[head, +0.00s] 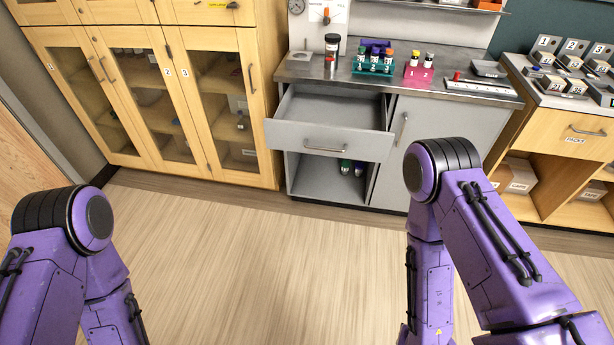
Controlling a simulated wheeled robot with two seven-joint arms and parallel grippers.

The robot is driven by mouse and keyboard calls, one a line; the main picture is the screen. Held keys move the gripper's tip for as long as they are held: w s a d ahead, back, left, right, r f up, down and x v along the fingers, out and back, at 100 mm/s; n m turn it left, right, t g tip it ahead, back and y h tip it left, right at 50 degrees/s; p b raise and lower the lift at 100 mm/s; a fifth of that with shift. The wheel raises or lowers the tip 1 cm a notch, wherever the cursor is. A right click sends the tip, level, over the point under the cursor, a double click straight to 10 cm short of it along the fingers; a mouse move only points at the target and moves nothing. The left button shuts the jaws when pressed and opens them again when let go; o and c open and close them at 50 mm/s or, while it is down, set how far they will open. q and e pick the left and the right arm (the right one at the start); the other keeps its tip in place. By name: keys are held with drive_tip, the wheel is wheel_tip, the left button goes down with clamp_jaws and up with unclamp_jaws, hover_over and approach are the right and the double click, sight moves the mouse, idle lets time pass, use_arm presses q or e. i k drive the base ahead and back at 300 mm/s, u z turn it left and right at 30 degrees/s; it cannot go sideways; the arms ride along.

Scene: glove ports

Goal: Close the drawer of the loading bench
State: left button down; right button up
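The loading bench (440,110) is a grey cabinet with a steel top against the back wall. Its drawer (286,136) is pulled out toward me and looks empty inside. The drawer front has a metal bar handle (325,149). Below the drawer is an open compartment (318,182) with a few bottles in it. My two purple arms come in at the lower left and lower right. Both grippers are outside the picture, and no arm part touches the drawer.
A wooden cabinet (210,90) with glass doors stands left of the bench. On the bench top are a teal rack (373,66) with vials, a pink holder (418,75) and a dark jar (332,45). Wooden shelving (548,125) stands at right. The floor (240,240) before the bench is clear.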

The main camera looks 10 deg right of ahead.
sight(317, 120)
drive_tip(key=z, duration=0.75)
drive_tip(key=i, duration=0.85)
drive_tip(key=u, duration=0.1)
